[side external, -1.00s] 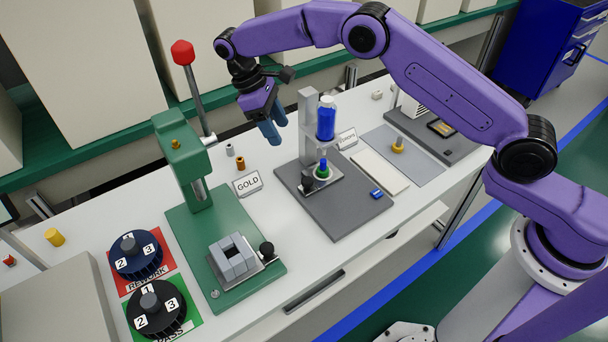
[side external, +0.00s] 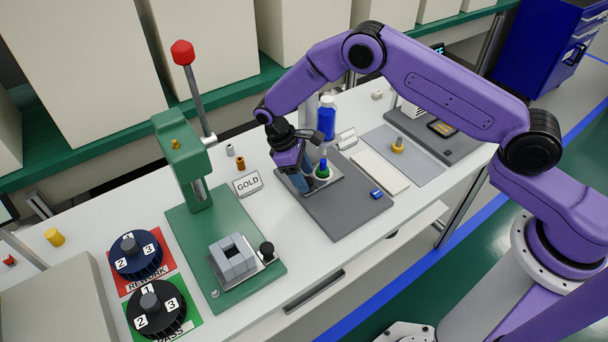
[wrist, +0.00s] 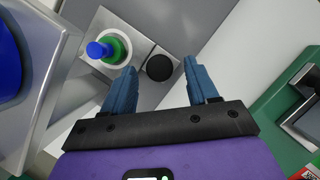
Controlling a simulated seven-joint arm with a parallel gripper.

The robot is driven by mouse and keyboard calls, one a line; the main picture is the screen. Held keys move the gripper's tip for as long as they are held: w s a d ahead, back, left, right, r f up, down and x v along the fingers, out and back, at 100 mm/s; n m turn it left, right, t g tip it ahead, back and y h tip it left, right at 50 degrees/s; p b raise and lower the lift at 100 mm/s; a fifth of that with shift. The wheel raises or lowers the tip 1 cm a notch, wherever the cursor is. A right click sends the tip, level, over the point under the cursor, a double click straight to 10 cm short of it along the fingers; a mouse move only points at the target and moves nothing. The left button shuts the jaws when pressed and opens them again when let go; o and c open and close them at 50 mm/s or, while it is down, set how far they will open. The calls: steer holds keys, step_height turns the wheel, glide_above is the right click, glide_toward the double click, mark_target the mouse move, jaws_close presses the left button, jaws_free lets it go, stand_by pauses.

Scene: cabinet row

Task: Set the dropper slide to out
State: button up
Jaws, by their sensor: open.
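The dropper station has a grey base (side external: 345,215) with a blue bottle (side external: 327,118) held above it on a post. Its metal slide plate (wrist: 118,22) carries a green and blue piece (side external: 322,169), which also shows in the wrist view (wrist: 108,48). A round black knob (wrist: 160,67) is at the plate's end. My gripper (side external: 300,183) is open and low beside the slide. In the wrist view my two blue fingertips (wrist: 158,68) stand on either side of the knob, with the knob between or just beyond them; I cannot tell whether they touch it. My gripper hides the knob in the side view.
A green press (side external: 190,160) with a red-tipped lever stands to the left, its black knob near its base. A small blue part (side external: 376,194) lies on the grey base. A pale pad (side external: 380,171) lies to the right.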

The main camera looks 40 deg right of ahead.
steer(key=shift+s+d+f, duration=0.1)
steer(key=shift+f, duration=0.25)
jaws_close()
steer(key=shift+s, duration=6.35)
steer(key=shift+c, duration=0.2)
jaws_free()
steer(key=shift+o, duration=0.2)
steer(key=shift+w+r, duration=0.1)
